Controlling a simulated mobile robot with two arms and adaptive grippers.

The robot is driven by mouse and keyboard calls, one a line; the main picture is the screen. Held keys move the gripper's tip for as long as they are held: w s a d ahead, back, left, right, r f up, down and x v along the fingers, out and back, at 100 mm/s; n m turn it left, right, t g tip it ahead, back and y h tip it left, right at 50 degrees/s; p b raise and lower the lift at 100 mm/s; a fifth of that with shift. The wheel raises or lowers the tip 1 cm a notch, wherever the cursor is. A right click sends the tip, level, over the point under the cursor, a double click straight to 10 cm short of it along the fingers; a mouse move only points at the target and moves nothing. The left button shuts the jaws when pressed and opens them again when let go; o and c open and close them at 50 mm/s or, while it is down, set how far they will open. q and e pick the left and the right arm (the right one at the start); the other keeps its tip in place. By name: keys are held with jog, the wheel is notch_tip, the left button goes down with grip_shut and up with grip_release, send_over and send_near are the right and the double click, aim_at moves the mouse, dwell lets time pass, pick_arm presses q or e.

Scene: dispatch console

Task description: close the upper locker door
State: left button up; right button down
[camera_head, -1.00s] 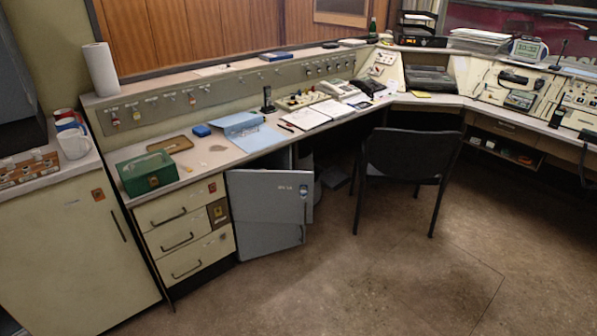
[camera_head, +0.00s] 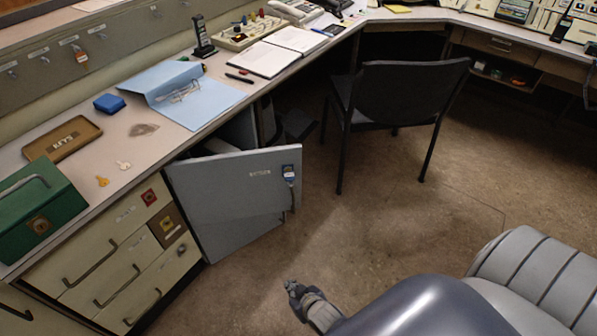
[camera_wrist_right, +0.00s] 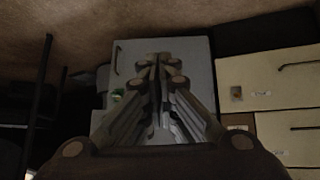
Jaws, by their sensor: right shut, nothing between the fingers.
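The grey locker door (camera_head: 225,190) stands swung open under the desk, to the right of the cream drawers. It has small lettering and a blue-grey lock (camera_head: 289,176) near its free upper edge. Whether a separate lower door hangs beneath it I cannot tell. My right gripper (camera_head: 291,288) is shut and empty, apart from the door, in front of and below it in the head view. In the right wrist view, the shut fingers (camera_wrist_right: 160,68) point towards a grey panel (camera_wrist_right: 198,52) with a dark handle, probably the door. My left gripper is out of view.
Cream drawers (camera_head: 110,265) with handles stand left of the door. A black chair (camera_head: 410,95) stands to its right. The desk above holds a green cash box (camera_head: 38,210), a brown tray (camera_head: 62,138) and a blue folder (camera_head: 195,95). Brown floor (camera_head: 400,215) is open in front.

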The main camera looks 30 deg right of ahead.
jog(key=w+d+r+t+b, duration=0.1)
jog(key=w+r+t+b, duration=0.15)
jog(key=w, duration=0.25)
jog(key=m+t+h+b, duration=0.5)
jog(key=t+h+b, duration=0.1)
jog(key=b, duration=0.5)
send_near(299, 149)
jog(key=v, duration=0.7)
jog(key=b+x, duration=0.1)
jog(key=x, duration=1.2)
jog(key=shift+w+f, duration=0.1)
jog(key=shift+w, duration=0.1)
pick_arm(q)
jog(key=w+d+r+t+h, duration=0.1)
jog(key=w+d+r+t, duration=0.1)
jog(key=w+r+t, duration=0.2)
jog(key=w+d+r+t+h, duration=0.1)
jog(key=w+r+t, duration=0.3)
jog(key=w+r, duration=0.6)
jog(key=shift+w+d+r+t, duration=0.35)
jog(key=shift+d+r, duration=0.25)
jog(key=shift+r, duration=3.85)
pick_arm(e)
jog(key=shift+w+d, duration=0.1)
jog(key=shift+w, duration=0.2)
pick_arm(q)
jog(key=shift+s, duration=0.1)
